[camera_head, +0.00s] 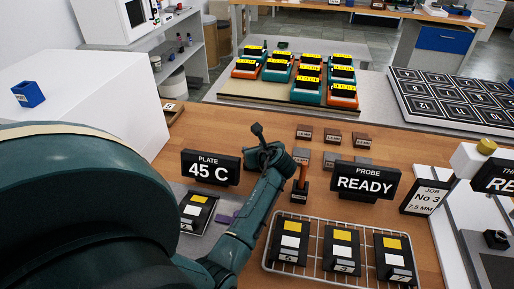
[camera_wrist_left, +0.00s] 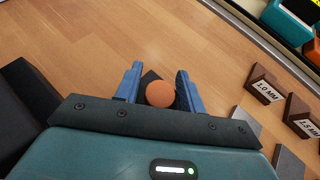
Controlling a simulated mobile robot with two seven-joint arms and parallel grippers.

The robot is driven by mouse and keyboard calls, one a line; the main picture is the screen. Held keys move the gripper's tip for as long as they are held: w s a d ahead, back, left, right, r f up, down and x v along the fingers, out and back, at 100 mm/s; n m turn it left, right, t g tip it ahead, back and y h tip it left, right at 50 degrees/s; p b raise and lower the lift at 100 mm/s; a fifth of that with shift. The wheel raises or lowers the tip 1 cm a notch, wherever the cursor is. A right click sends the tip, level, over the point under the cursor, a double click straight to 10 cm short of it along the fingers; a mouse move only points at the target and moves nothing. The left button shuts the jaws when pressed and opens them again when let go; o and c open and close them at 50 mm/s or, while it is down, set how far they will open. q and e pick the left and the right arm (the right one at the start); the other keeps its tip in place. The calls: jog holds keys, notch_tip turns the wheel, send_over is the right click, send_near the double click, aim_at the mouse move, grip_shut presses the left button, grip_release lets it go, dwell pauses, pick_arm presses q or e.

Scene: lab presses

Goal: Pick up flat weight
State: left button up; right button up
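A small weight with an upright orange handle (camera_head: 302,178) and a dark block base stands on the wooden table, between the PLATE and READY signs. In the left wrist view its round orange top (camera_wrist_left: 160,93) lies between the two blue fingers of my left gripper (camera_wrist_left: 158,75), with part of a dark base behind it. The fingers are apart, with a small gap on each side of the orange top. In the head view my left arm reaches up beside the weight, and its fingers are hard to make out. My right gripper is not in view.
The PLATE 45 C sign (camera_head: 211,167) and READY sign (camera_head: 363,180) stand on either side. Labelled brown blocks (camera_head: 332,136) lie behind the weight. A wire rack (camera_head: 322,265) with several black pieces is in front. A tray (camera_head: 245,95) of teal and orange units stands beyond.

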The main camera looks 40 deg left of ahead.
pick_arm(q)
grip_shut()
dwell(0.4)
jog(key=shift+w+r, duration=0.15)
jog(key=shift+r, duration=0.15)
